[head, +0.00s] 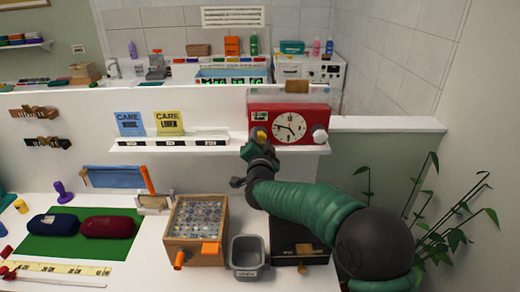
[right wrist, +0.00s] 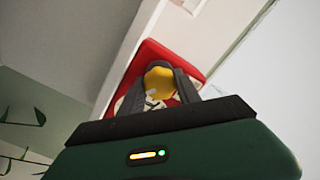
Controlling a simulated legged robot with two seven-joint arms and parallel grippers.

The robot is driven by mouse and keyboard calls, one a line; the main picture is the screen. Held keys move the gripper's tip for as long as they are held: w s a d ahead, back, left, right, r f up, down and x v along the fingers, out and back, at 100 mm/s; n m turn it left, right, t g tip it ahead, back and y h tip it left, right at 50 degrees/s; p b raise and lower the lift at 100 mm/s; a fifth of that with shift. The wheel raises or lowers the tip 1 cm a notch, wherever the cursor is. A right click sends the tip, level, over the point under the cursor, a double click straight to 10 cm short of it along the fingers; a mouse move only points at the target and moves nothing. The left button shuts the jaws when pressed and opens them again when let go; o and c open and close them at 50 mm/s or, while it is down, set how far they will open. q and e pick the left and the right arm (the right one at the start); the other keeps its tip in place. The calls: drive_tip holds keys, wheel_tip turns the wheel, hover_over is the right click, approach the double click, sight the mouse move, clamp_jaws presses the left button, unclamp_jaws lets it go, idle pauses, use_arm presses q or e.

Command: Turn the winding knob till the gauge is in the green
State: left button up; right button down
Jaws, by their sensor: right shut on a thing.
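A red box with a round white clock dial (head: 289,127) sits on the white shelf. A small gauge strip (head: 259,118) is at the upper left of its face. It shows some green, but its reading is too small to tell. The yellow winding knob (head: 262,134) is below the gauge and left of the dial. My right gripper (head: 256,140) is at this knob, partly covering it. In the right wrist view the two dark fingers are shut on the yellow knob (right wrist: 158,79), with the red box (right wrist: 190,82) behind. My left gripper is not in view.
Two care cards stand on the shelf (head: 215,142) to the left. Below my right arm are a wooden box of clear pieces (head: 197,249), a grey bin (head: 247,271) and a black case (head: 292,234). A plant stands right.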

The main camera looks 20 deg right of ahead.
drive_tip(key=m+b, duration=0.3)
drive_tip(key=f+m+b, duration=0.1)
drive_tip(key=m+b, duration=0.3)
drive_tip(key=shift+a+f, duration=0.1)
drive_tip(key=shift+f, duration=0.05)
drive_tip(key=m+b, duration=0.3)
drive_tip(key=shift+m, duration=0.4)
drive_tip(key=m+b, duration=0.1)
drive_tip(key=m, duration=0.1)
drive_tip(key=m+b, duration=0.2)
drive_tip(key=shift+r+m, duration=0.2)
drive_tip(key=shift+m, duration=0.1)
drive_tip(key=m+b, duration=0.4)
drive_tip(key=m, duration=0.2)
drive_tip(key=shift+r+b, duration=0.1)
drive_tip(key=shift+b, duration=0.2)
drive_tip(key=m+b, duration=0.2)
drive_tip(key=m, duration=0.2)
drive_tip(key=shift+r, duration=0.15)
drive_tip(key=shift+r+m+b, duration=0.1)
drive_tip(key=shift+m+b, duration=0.4)
drive_tip(key=shift+m, duration=0.4)
drive_tip(key=shift+r, duration=0.15)
